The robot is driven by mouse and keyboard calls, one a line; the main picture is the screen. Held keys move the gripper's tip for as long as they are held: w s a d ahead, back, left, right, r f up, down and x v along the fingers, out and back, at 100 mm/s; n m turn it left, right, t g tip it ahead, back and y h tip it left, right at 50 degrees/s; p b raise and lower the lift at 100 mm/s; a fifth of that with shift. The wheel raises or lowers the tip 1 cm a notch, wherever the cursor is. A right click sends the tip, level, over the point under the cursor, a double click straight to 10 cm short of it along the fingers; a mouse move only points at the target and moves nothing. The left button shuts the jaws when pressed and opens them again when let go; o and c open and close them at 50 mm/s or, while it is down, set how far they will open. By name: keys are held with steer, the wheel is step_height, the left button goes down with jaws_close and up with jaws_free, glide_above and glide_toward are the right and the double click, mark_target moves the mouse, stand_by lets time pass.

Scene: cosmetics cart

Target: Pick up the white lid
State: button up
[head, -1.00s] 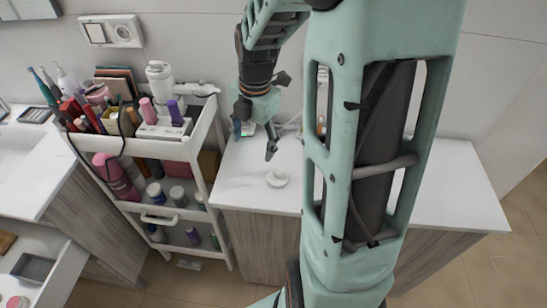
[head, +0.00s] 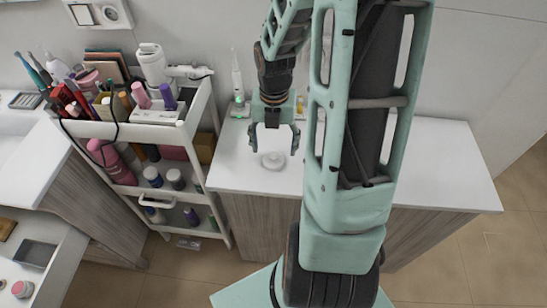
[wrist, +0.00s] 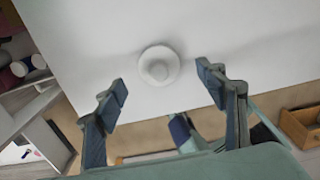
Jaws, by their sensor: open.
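The white lid (head: 272,160) is a small round disc with a raised knob, lying on the white countertop (head: 235,180). In the wrist view the lid (wrist: 159,66) shows whole, with its knob facing the camera. My gripper (head: 273,148) is open and empty, just above and behind the lid in the head view. In the wrist view my gripper (wrist: 160,84) has its two fingertips spread left and right, and the lid appears between and slightly beyond them. The fingers do not appear to touch the lid.
A white cart (head: 200,108) full of cosmetics stands left of the counter. A white electric toothbrush (head: 237,75) stands upright at the back of the counter. The counter around the lid is clear. My arm hides part of the counter to the right.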

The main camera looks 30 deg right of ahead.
mark_target(273, 154)
steer(key=shift+a+f, duration=0.1)
steer(key=shift+f, duration=1.8)
steer(key=shift+c, duration=0.6)
steer(key=c, duration=0.7)
